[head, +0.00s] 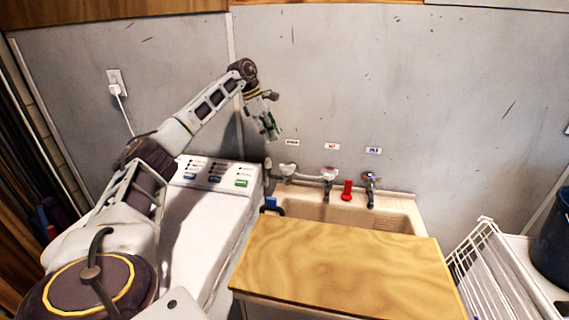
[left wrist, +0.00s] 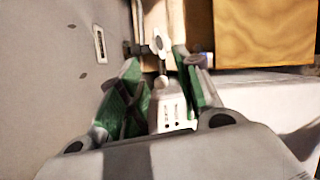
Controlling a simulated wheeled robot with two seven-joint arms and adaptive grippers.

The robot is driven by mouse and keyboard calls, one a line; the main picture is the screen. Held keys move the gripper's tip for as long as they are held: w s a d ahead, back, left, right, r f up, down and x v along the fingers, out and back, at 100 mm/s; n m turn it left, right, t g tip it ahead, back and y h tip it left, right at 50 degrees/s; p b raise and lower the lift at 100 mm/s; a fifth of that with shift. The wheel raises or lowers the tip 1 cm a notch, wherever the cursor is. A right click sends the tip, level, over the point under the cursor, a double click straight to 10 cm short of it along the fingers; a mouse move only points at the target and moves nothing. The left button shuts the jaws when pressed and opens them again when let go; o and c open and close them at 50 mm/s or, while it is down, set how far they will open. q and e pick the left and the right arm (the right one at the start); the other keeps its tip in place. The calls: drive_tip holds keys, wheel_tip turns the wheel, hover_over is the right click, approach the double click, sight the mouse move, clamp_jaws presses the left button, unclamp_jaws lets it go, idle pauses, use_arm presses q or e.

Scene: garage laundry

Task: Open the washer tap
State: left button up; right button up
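The washer tap (head: 288,169) is at the left of the row of taps on the wall, under the leftmost label (head: 292,142), with a pale handle. My left gripper (head: 271,133) is in the air near the wall, above and slightly left of this tap, fingers pointing down. In the left wrist view its green-padded fingers (left wrist: 158,66) are spread with nothing held between them. A pale tap handle (left wrist: 158,43) shows beyond the fingertips there, apparently apart from them. My right gripper is not in view.
A middle tap (head: 329,174), a red object (head: 347,190) and a chrome tap (head: 370,187) stand right of the washer tap, over the sink (head: 405,208). A wooden board (head: 340,265) lies in front. The white washer (head: 215,205) is left. A wire rack (head: 480,260) stands right.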

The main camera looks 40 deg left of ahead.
sight(286, 165)
use_arm(q)
drive_tip(key=x, duration=1.1)
drive_tip(key=shift+d+f, duration=0.1)
drive_tip(key=shift+f, duration=0.05)
drive_tip(key=shift+w+d+f, duration=0.2)
drive_tip(key=shift+f, duration=0.4)
drive_tip(key=shift+w+f, duration=0.1)
drive_tip(key=shift+f, duration=0.1)
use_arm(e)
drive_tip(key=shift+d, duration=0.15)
use_arm(q)
drive_tip(key=c, duration=0.7)
drive_tip(key=shift+d, duration=0.1)
clamp_jaws()
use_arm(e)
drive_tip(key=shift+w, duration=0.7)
